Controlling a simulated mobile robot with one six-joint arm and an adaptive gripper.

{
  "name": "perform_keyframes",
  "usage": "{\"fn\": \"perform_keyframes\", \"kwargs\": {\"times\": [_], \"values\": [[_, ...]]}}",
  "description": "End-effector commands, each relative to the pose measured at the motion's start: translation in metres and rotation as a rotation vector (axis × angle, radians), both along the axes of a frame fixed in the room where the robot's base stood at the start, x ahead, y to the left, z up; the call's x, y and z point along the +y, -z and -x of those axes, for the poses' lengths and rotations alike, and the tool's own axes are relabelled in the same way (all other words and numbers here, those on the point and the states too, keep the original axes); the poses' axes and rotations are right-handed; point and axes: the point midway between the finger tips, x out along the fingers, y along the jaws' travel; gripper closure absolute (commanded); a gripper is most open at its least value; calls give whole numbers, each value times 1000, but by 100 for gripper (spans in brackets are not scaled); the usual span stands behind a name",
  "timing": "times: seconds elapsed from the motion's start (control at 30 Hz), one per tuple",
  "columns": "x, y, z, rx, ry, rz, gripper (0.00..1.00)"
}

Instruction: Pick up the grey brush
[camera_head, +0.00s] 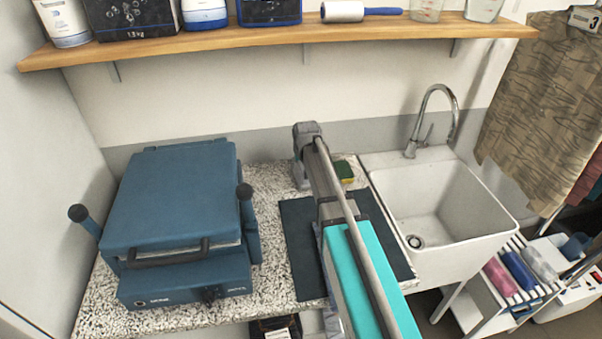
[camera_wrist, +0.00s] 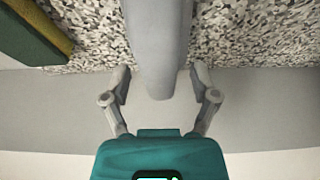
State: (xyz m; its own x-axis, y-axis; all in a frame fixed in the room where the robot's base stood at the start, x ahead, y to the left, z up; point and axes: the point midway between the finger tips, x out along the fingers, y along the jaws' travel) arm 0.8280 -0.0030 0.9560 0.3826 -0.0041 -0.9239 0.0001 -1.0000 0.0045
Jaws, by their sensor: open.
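In the wrist view a smooth grey, round-ended shape, apparently the grey brush (camera_wrist: 158,35), runs down from the top edge. Its end lies between the fingers of my gripper (camera_wrist: 160,74). The fingers stand apart on both sides, with gaps showing beside it, so the gripper is open. No bristles show. In the head view my arm reaches over the counter toward the back wall. I cannot make out the brush there; my arm covers that part of the counter.
A green and yellow sponge (camera_head: 345,171) lies right of my wrist, and also shows in the wrist view (camera_wrist: 36,32). A dark mat (camera_head: 299,225) lies under my arm. A blue machine (camera_head: 170,200) stands left, a white sink (camera_head: 455,205) right. A wooden shelf (camera_head: 280,38) hangs above.

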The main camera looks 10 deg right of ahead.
Motion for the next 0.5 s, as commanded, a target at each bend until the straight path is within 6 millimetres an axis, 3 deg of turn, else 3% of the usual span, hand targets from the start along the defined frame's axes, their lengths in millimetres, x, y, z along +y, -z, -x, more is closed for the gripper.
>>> {"fn": "perform_keyframes", "kwargs": {"times": [0.27,0.5], "values": [[0,0,0,0,0,0,23],[-1,0,0,0,1,0,68]]}}
